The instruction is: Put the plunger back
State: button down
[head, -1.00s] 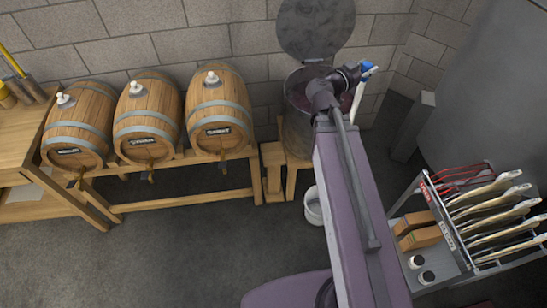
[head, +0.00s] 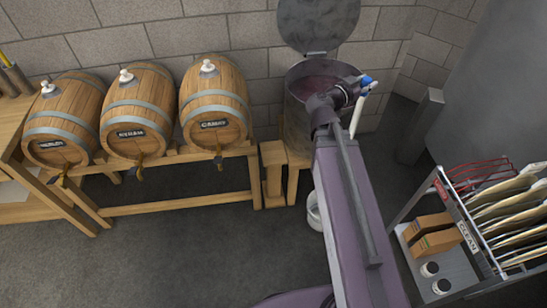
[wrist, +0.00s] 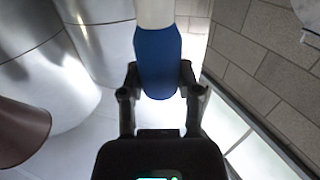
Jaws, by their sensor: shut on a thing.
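The plunger has a blue grip (wrist: 157,62) and a pale shaft (wrist: 155,12). My gripper (wrist: 158,85) is shut on the blue grip in the wrist view, one finger on each side. In the head view my gripper (head: 366,82) is just right of the open vat's rim. The shaft (head: 357,117) hangs down from it, slightly tilted, outside the vat (head: 297,125). The lower end of the plunger is not clearly visible. The vat's round lid (head: 318,22) stands open against the wall. Dark red contents show inside.
Three barrels (head: 214,100) rest on a wooden stand (head: 185,202) at left. A white bucket (head: 314,213) is on the floor below the vat, partly behind my arm. A rack cart (head: 443,262) stands at right. A grey post (head: 420,125) is near the wall. Floor between is open.

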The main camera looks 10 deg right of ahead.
aim_at(355, 112)
notch_tip(355, 112, down, 12)
jog(key=b, duration=1)
jog(key=shift+r, duration=0.25)
